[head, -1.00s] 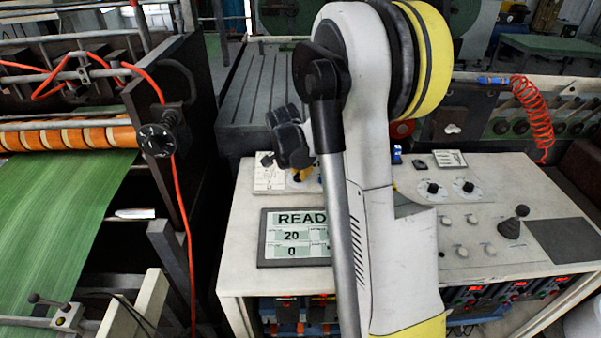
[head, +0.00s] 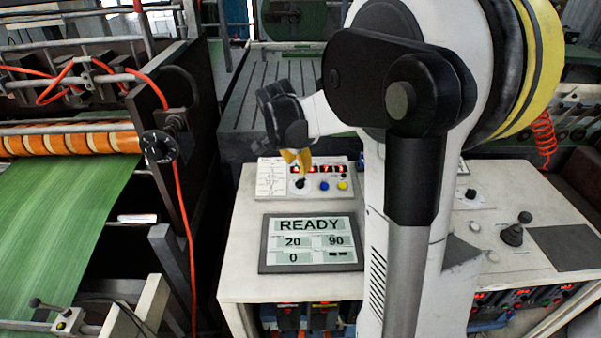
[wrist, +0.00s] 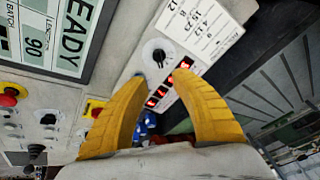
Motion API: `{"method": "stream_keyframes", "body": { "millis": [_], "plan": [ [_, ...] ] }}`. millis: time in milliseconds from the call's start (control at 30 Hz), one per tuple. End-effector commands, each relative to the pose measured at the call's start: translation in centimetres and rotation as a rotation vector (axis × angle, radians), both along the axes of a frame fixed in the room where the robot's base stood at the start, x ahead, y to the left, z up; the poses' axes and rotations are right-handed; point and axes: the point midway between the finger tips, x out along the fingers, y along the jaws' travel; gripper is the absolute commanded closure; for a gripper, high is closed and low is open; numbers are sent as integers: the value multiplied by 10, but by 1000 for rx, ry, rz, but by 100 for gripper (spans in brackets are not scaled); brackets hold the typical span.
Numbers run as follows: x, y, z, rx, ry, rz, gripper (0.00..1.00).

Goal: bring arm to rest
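My gripper (head: 300,165) has two yellow fingers and points down above the small switch panel (head: 338,168) at the back left of the console. In the wrist view my gripper (wrist: 160,76) is open, with a gap between its fingertips and nothing held. A black rotary knob (wrist: 158,53) lies just beyond the tips, apart from them as far as I can see. My arm is bent, its large white link standing over the console in the head view and hiding the console's middle.
A screen (head: 310,242) reading READY lies on the console top (head: 240,220). A black joystick (head: 515,233) stands at right. At left are a green sheet (head: 70,220), an orange roller (head: 70,142) and a dark machine frame (head: 190,100) close to my gripper's left.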

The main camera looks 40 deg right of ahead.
Motion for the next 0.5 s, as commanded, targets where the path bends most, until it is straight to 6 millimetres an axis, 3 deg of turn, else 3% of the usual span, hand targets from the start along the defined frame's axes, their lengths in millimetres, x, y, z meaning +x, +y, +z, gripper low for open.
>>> {"method": "stream_keyframes", "body": {
  "millis": [200, 500],
  "plan": [
    [-5, 8, 21, 0, 0, 0, 69],
    [-5, 9, 23, 0, 0, -1, 69]
  ]
}}
